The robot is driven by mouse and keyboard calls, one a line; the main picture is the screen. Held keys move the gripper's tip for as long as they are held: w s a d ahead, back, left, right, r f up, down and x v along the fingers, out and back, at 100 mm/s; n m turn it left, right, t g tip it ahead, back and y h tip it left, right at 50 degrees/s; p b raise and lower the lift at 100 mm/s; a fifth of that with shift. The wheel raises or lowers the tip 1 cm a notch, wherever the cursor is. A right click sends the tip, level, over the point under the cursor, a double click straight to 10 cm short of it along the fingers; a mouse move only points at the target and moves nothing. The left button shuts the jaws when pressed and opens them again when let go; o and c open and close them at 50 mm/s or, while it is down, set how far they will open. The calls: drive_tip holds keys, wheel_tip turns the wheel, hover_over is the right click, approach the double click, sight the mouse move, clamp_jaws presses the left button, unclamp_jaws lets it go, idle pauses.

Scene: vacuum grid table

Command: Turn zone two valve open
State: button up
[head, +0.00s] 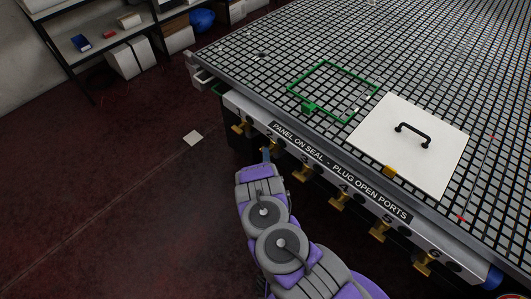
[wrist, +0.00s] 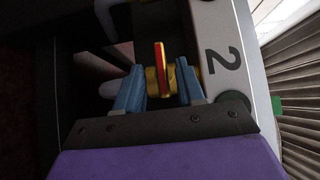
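The zone two valve (wrist: 161,68) is a brass valve with a flat handle that has a red face, seen in the wrist view beside the black number 2 (wrist: 222,60) on the pale front rail. My gripper (wrist: 160,88) is open, with one blue finger on each side of the handle. A gap shows between each finger and the handle's flat face. In the head view my gripper (head: 267,155) reaches the table's front edge at the second valve position, and my arm hides most of that valve.
Other brass valves line the rail, such as valve 1 (head: 240,128) to the left and valve 3 (head: 305,172) to the right. On the grid table (head: 420,60) lie a white panel (head: 415,160) with a black handle and a green frame (head: 318,66). Shelves (head: 95,45) stand at the back left.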

drive_tip(key=shift+w+a, duration=0.15)
drive_tip(key=shift+w, duration=1.05)
clamp_jaws()
